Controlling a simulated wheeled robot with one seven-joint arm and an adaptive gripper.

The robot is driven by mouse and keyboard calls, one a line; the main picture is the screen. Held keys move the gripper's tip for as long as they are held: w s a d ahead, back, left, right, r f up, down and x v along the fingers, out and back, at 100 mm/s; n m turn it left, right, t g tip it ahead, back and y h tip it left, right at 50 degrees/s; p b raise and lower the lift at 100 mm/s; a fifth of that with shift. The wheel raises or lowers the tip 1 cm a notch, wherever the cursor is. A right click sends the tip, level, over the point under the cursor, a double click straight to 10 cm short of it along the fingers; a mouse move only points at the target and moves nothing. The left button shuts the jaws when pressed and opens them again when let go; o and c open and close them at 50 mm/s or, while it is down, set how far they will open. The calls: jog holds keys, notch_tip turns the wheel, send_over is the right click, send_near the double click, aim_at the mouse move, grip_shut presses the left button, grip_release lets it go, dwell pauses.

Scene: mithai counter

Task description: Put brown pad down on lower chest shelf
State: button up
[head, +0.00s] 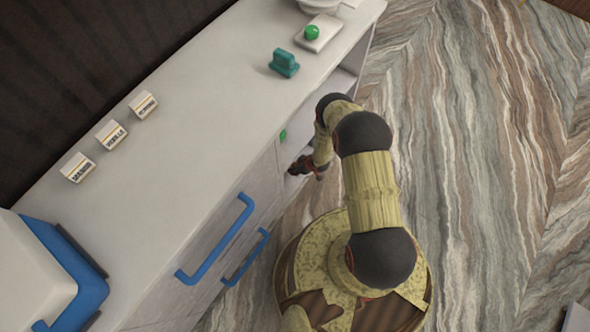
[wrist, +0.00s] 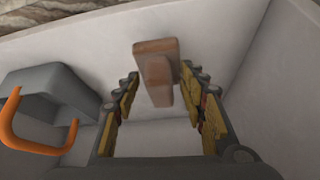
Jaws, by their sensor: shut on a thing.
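The brown pad (wrist: 157,85) is a reddish-brown block with a wider flat top, seen in the wrist view between the two fingers of my gripper (wrist: 160,78). My gripper is shut on it. Around it are the pale walls and flat surface (wrist: 210,40) of a white compartment; I cannot tell which shelf this is or whether the pad touches it. In the head view my gripper (head: 306,168) reaches into the open side of the white chest (head: 190,130), below its top. The pad is not clearly visible there.
A grey container (wrist: 50,95) with an orange handle stands left of my gripper in the compartment. A white wall (wrist: 250,70) rises on the right. On the chest top are a teal block (head: 284,63), a green ball on a white base (head: 312,32) and small labelled blocks (head: 111,134).

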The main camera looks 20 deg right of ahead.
jog(key=shift+w+f, duration=0.3)
jog(key=shift+f, duration=0.05)
jog(key=shift+w+f+b, duration=0.1)
jog(key=shift+f+b, duration=0.75)
jog(key=shift+f, duration=0.7)
jog(key=shift+f, duration=0.1)
jog(key=o, duration=1)
jog(key=p+v, duration=0.5)
jog(key=v, duration=0.7)
